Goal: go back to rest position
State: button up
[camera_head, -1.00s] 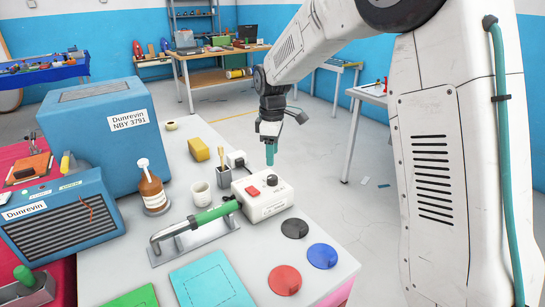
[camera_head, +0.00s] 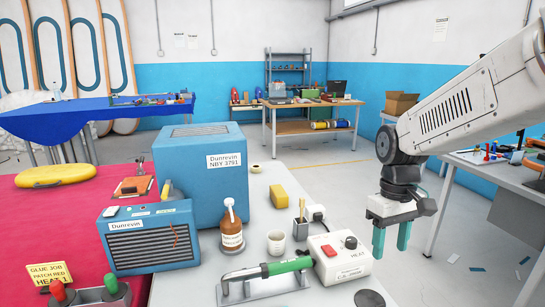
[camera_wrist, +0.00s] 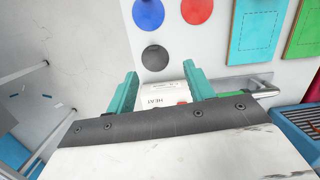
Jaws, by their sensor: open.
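My gripper (camera_head: 391,240) hangs at the right in the head view, its two green fingers apart and pointing down, with nothing between them. It is to the right of the white heat control box (camera_head: 340,257), apart from it, over or near the table's right edge. In the wrist view the gripper (camera_wrist: 157,88) shows its fingers spread, and the control box (camera_wrist: 165,96) lies below, partly covered by the gripper body.
The work table holds a green-handled tool (camera_head: 290,266), a brown bottle (camera_head: 231,232), a white cup (camera_head: 276,243), a yellow sponge (camera_head: 279,197) and blue Dunrevin units (camera_head: 150,238). Another table (camera_head: 492,178) stands at the right. Floor shows between the tables.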

jog(key=s+d+r+m+t, duration=0.1)
jog(key=s+r+m, duration=0.1)
jog(key=s, duration=0.8)
jog(key=s+r+m+t, duration=0.2)
jog(key=s+r, duration=0.1)
jog(key=s, duration=0.8)
jog(key=shift+d, duration=0.4)
